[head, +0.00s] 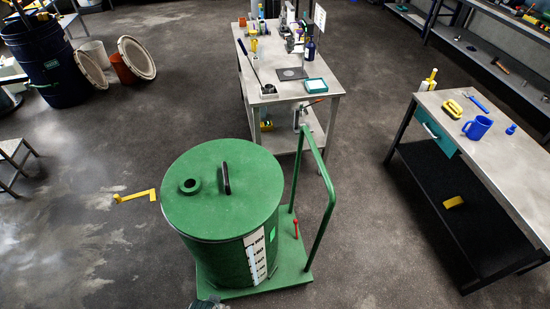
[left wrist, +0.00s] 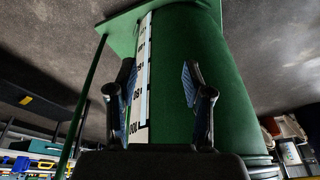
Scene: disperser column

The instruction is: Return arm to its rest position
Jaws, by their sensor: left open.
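A green drum (head: 222,205) stands upright on a green cart (head: 292,262) with a tube handle (head: 316,165). Its lid has a black grip (head: 226,178) and a round hole. A white scale strip (head: 255,259) runs down its side, and a yellow crank-shaped lever (head: 137,196) sticks out to the left. My left gripper (left wrist: 159,70) is open and empty in the left wrist view. Its two fingers stand apart in front of the drum (left wrist: 185,60) and scale strip (left wrist: 142,75), and the view looks upside down. Contact with the drum cannot be told. My right gripper is in neither view.
A workbench (head: 325,84) with bottles stands behind the drum. A dark blue barrel (head: 45,62) and leaning lids are at the upper left. Open floor lies left of the drum.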

